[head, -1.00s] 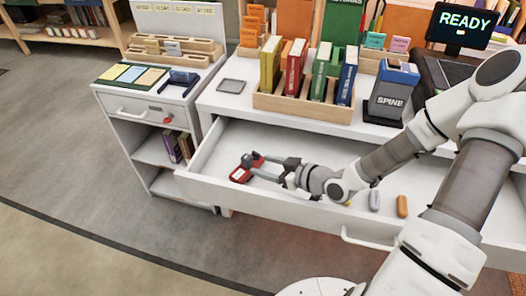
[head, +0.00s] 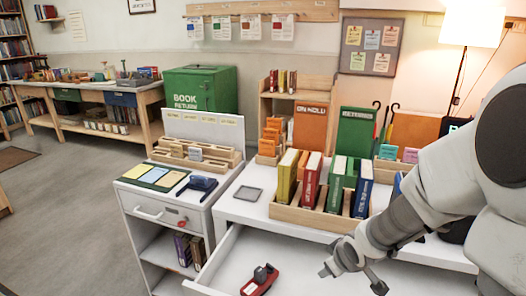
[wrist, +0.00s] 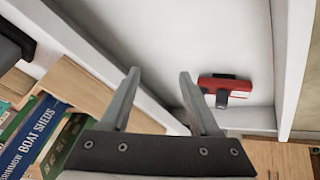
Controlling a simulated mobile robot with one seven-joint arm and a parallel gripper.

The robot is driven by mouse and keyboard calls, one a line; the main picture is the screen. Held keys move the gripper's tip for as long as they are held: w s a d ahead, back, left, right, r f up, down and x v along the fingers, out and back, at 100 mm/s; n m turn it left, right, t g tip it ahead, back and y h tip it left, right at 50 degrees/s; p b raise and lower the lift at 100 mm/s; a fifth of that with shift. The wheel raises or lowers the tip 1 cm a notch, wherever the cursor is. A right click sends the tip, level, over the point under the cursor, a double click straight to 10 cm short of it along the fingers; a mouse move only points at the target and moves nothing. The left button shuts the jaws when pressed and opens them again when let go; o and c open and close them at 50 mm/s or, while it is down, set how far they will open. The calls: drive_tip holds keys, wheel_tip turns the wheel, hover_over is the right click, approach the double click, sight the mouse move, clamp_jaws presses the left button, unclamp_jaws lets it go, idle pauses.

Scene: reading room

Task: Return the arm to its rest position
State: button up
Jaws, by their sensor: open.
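My gripper (head: 352,279) is open and empty. It is raised above the open white drawer (head: 240,252), to the right of a small red and black device (head: 260,280) that lies on the drawer floor. In the wrist view the two fingers of my gripper (wrist: 159,74) are spread apart with nothing between them. The red device also shows there (wrist: 226,90), beyond the right fingertip and close to the drawer wall. My arm reaches in from the right edge of the head view.
A wooden rack (head: 312,215) of upright books stands on the desk behind my gripper. A white side cabinet (head: 150,238) is at the left. A green book return box (head: 201,88) stands at the back. Open floor (head: 65,190) lies at the left.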

drive_tip(key=s+d+r+m+h, duration=0.1)
drive_tip(key=s+r+m+h, duration=0.15)
drive_tip(key=r, duration=0.65)
drive_tip(key=s+a+r+m+y, duration=0.1)
drive_tip(key=s+a+r+m, duration=0.1)
drive_tip(key=s+r, duration=0.45)
drive_tip(key=s+a+r+m+y, duration=0.1)
drive_tip(key=s+a+r+m, duration=0.15)
drive_tip(key=s, duration=0.75)
wheel_tip(320, 180, up, 22)
drive_tip(key=p, duration=2.1)
drive_tip(key=shift+s+f+n+g, duration=0.15)
drive_tip(key=shift+s+n+g, duration=0.15)
drive_tip(key=shift+s, duration=0.15)
